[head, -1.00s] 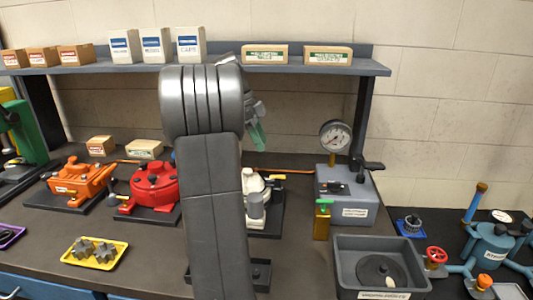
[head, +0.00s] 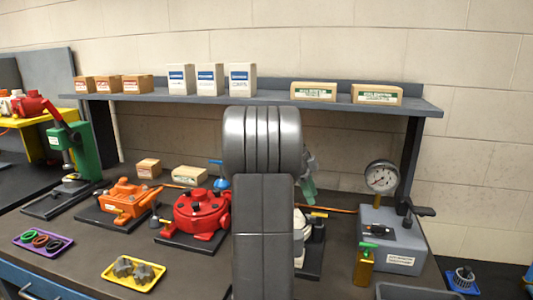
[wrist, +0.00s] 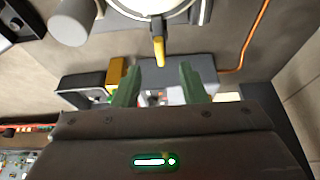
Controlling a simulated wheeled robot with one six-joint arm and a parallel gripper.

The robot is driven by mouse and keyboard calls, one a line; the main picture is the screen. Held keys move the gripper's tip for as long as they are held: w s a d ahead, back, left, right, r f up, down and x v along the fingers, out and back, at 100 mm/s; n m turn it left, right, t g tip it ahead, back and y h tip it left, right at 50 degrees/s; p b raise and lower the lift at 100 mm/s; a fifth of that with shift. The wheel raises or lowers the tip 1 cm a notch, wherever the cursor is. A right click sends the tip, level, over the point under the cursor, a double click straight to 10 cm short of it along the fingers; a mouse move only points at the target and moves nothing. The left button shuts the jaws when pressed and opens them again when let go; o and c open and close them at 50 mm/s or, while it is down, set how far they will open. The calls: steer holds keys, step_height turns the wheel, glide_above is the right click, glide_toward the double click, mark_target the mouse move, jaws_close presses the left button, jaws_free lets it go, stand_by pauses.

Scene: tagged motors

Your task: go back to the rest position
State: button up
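My arm stands upright in front of the bench in the head view and hides part of it. My gripper (wrist: 160,85) shows in the wrist view with two green fingers spread apart and nothing between them. In the head view only a bit of a green finger (head: 309,188) shows beside my arm, above the bench. A white motor (head: 300,235) on a dark base is partly hidden behind my arm. A red motor (head: 202,212) and an orange motor (head: 127,200) stand to its left.
A shelf (head: 260,101) with boxes spans the back. A yellow tray (head: 133,284) and a purple tray (head: 43,252) lie at the front left.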

steer(key=x, duration=0.7)
